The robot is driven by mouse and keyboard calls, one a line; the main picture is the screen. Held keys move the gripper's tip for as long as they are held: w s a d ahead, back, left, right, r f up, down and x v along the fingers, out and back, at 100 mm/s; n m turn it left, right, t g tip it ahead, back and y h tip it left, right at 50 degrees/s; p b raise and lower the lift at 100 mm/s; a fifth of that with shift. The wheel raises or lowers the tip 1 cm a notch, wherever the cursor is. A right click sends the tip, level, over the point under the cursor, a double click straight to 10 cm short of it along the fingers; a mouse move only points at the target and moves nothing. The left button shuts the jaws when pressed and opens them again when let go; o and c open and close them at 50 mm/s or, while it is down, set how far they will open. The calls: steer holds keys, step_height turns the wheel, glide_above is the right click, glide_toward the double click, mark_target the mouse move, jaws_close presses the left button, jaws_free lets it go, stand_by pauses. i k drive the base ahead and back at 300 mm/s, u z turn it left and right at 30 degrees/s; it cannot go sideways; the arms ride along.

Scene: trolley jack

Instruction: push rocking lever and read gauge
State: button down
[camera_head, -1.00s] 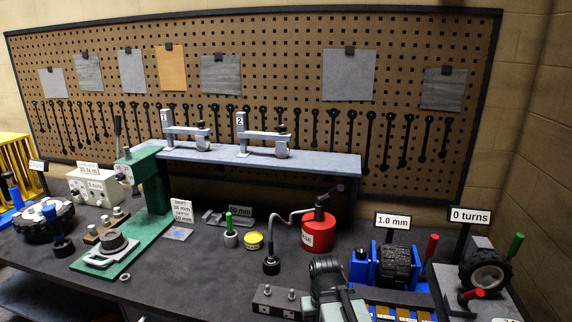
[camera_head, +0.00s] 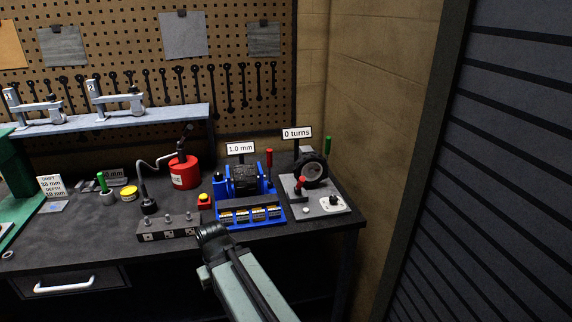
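No part in view is labelled as the rocking lever, and I cannot tell which one it is. A red-handled lever (camera_head: 300,183) stands on a grey unit with a dark wheel (camera_head: 313,169). A red upright handle (camera_head: 269,158) rises beside a blue machine (camera_head: 224,188), and a green upright handle (camera_head: 327,146) stands behind the wheel. No dial gauge is clearly readable; a sign (camera_head: 240,148) reads 1.0 mm and another sign (camera_head: 297,133) reads 0 turns. My arm reaches up from the bottom, its black joint in front of the bench edge. My gripper's fingers do not show.
A shelf (camera_head: 180,119) holds two clamps. A wall closes the right side.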

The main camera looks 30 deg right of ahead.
mark_target(270, 167)
steer(key=k, duration=0.65)
steer(key=z, duration=0.95)
steer(key=i, duration=1.1)
steer(key=u, duration=1.65)
steer(key=i, duration=1)
steer(key=z, duration=0.1)
